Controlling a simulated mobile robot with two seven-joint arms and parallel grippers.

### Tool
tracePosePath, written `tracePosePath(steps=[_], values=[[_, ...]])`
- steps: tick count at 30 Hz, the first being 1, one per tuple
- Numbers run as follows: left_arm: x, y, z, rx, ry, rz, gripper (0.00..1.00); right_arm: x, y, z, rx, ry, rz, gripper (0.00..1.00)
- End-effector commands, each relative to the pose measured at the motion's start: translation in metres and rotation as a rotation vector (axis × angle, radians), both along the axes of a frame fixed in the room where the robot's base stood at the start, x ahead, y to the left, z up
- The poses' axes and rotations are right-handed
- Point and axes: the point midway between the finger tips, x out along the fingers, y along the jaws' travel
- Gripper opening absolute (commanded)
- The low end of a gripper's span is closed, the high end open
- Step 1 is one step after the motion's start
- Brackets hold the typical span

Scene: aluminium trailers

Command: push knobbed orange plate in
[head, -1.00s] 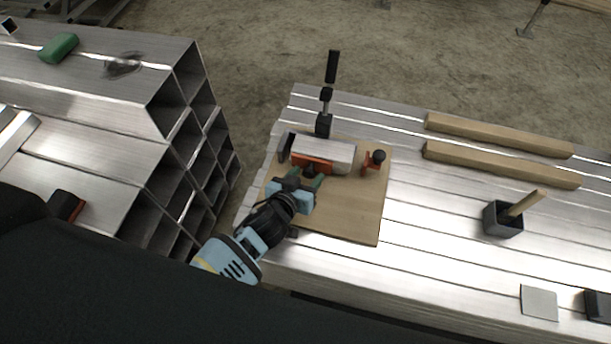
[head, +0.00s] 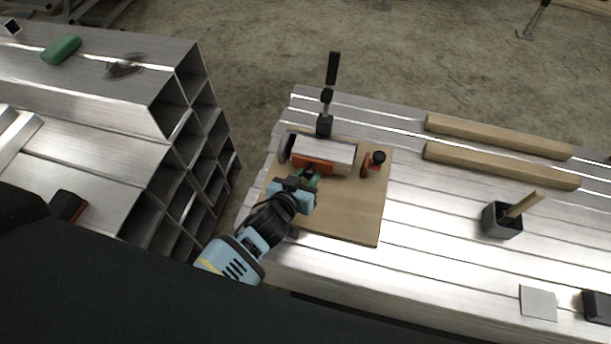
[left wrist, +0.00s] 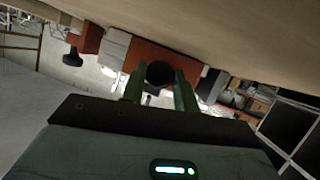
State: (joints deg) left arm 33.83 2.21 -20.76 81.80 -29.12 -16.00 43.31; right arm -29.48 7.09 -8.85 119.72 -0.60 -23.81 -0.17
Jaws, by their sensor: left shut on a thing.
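The knobbed orange plate (head: 314,166) stands against the near side of a grey metal block (head: 325,151) on a wooden board (head: 350,212). Its black knob (left wrist: 159,73) faces my left gripper (head: 311,181). In the left wrist view, the two green fingers of this gripper (left wrist: 158,86) are on either side of the knob, shut on it. The plate's orange face (left wrist: 146,54) shows behind the knob, flush or nearly flush with the block. In the head view, the gripper hides the knob. My right gripper is not in view.
A second orange piece with a black knob (head: 373,162) stands right of the block. A toggle clamp (head: 326,100) rises behind it. Wooden bars (head: 500,165) and a cup with a stick (head: 502,220) lie further right. Stacked aluminium tubes (head: 110,100) stand left across a gap.

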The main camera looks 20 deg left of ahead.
Motion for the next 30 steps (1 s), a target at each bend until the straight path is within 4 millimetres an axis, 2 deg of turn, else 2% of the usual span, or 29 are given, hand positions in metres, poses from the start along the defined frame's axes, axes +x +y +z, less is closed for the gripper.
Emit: tracePosePath(steps=[5,6,11,22,30], values=[[0.002,-0.001,0.002,-0.002,-0.004,0.0,0.0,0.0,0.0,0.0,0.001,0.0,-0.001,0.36],[0.002,-0.001,0.002,-0.002,-0.004,0.0,0.31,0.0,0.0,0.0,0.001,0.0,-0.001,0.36],[0.001,0.0,0.002,-0.001,-0.004,0.0,0.51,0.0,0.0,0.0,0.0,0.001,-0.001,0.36],[-0.005,0.001,0.004,0.0,-0.002,0.0,0.51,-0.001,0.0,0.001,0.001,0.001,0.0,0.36],[-0.04,0.008,0.019,-0.002,-0.003,0.0,0.51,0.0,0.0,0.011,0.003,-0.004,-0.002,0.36]])
